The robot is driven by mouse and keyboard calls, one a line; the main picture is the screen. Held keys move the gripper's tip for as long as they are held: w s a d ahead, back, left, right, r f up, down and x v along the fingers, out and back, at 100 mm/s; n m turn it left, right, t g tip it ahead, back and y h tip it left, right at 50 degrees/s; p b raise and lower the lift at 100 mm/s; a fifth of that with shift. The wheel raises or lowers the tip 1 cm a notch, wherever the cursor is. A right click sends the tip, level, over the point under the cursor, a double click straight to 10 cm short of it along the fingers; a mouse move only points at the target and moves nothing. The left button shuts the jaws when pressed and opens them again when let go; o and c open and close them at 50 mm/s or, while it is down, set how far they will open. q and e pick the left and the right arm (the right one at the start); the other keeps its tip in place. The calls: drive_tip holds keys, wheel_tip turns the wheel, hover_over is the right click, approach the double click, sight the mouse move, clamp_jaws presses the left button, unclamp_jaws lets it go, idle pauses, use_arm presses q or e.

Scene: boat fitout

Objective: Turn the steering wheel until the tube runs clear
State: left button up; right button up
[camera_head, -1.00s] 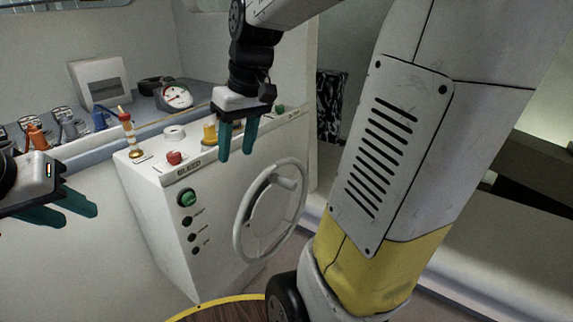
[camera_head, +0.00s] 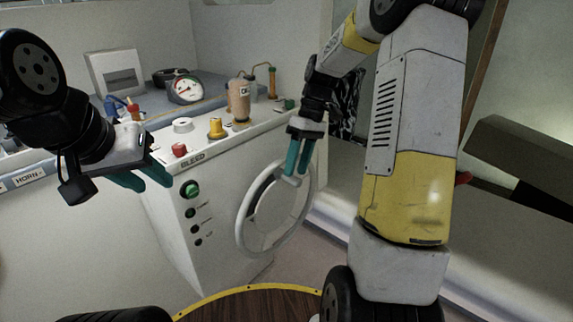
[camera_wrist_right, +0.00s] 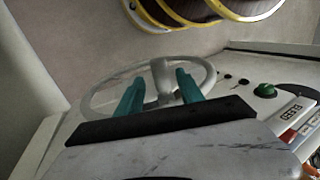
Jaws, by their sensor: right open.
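The white steering wheel (camera_head: 243,222) is on the front of a white console (camera_head: 165,215), with a knob (camera_head: 291,181) at its upper right rim. My right gripper (camera_head: 296,175) is open, pointing down at the knob. In the right wrist view the knob (camera_wrist_right: 161,74) stands between the teal fingers (camera_wrist_right: 160,95); contact is unclear. A thin orange-tinted tube (camera_head: 272,82) stands behind the console top, beside a copper-coloured bottle (camera_head: 239,100). My left gripper (camera_head: 156,186) is open and empty in front of the console's upper left corner.
A red button (camera_head: 179,150), a yellow fitting (camera_head: 215,128) and a white ring (camera_head: 182,125) are on the console top. A green button (camera_head: 191,189) is on its front. A gauge (camera_head: 186,88) sits behind.

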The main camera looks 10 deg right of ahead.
drive_tip(key=shift+x, duration=1.15)
drive_tip(key=shift+c, duration=0.3)
clamp_jaws()
idle(0.3)
